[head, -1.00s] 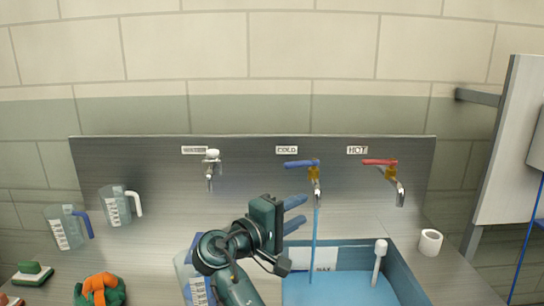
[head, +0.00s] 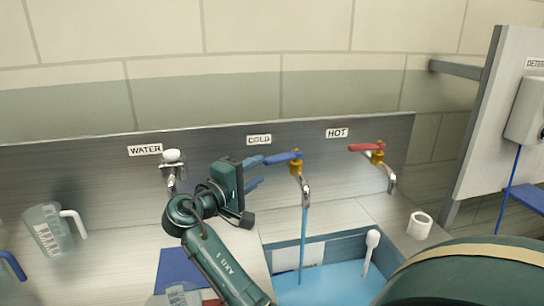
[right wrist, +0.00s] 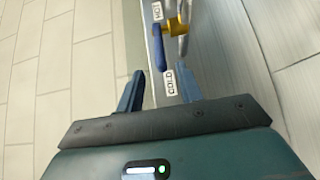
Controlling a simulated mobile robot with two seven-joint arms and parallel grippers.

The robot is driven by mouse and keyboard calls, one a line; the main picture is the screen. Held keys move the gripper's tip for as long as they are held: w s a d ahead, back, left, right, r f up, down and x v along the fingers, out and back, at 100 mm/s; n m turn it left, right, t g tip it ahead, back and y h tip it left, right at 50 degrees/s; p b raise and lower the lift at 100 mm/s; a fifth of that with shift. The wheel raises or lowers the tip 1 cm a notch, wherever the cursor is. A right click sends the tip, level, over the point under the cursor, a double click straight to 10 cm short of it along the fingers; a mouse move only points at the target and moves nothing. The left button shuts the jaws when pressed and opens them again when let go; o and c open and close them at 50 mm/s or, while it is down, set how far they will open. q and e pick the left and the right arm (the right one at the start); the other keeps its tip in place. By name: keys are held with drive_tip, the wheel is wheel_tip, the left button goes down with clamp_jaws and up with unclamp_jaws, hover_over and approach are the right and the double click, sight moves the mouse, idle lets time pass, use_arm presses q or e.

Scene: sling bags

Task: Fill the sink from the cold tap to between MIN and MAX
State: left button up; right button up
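The cold tap (head: 298,176) has a blue lever (head: 284,157) pointing left under the COLD sign (head: 259,140). A thin blue stream (head: 303,240) falls from its spout into the blue sink (head: 270,262), which holds water (head: 330,284). A white plate (head: 300,254) sits on the sink's back wall; its marks are unreadable, so I cannot tell the level against MIN and MAX. My right gripper (head: 258,171) is open and empty, just left of the lever. In the right wrist view, the lever's tip (right wrist: 160,58) lies ahead between the spread fingertips (right wrist: 162,78). My left gripper is not in view.
The hot tap (head: 379,157) has a red lever, and no stream shows under it. A white-handled tool (head: 371,250) stands in the sink. The WATER tap (head: 172,165) is behind my right wrist. A white roll (head: 419,225) and a jug (head: 48,230) stand on the counter.

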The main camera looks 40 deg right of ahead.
sight(266, 164)
drive_tip(key=p+x, duration=0.1)
drive_tip(key=x, duration=0.6)
drive_tip(key=shift+w+d, duration=0.1)
drive_tip(key=shift+d, duration=0.2)
drive_tip(key=shift+c, duration=0.4)
clamp_jaws()
